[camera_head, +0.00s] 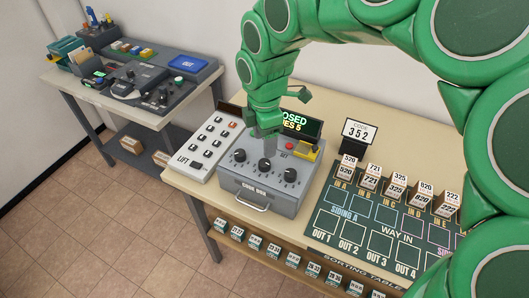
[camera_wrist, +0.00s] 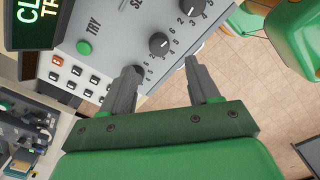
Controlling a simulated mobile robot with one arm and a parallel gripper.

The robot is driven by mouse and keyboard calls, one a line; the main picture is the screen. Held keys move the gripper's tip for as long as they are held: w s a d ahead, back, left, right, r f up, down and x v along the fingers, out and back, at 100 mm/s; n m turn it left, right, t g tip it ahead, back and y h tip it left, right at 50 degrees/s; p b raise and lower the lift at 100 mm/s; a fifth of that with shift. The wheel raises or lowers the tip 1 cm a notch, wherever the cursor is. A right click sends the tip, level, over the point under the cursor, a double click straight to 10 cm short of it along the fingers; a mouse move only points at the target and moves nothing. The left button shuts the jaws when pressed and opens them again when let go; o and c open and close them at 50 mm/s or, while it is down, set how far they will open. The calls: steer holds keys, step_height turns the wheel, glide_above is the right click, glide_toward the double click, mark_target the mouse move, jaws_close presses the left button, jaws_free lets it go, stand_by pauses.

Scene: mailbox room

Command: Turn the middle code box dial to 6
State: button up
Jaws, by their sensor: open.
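The grey code box (camera_head: 255,187) stands on the table with three black dials in a row. The middle dial (camera_head: 265,164) shows just below my gripper (camera_head: 268,148) in the head view. In the wrist view the middle dial (camera_wrist: 158,43) lies beyond the fingertips, between their lines. My gripper (camera_wrist: 162,65) is open, with nothing between its fingers. The left finger partly covers the area of the left dial; the right dial (camera_wrist: 190,7) is cut by the top edge. The middle dial's pointer setting is too small to read surely.
A lift panel (camera_head: 208,140) with several buttons stands left of the code box. A lit display reading "TRIES 5" (camera_head: 297,125) stands behind it.

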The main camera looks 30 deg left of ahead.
mark_target(265, 162)
steer(key=m, duration=0.3)
steer(key=shift+d+r+m, duration=0.1)
steer(key=shift+m, duration=0.3)
steer(key=m, duration=0.9)
steer(key=shift+f+m, duration=0.25)
steer(key=shift+m, duration=0.05)
steer(key=shift+f, duration=3.9)
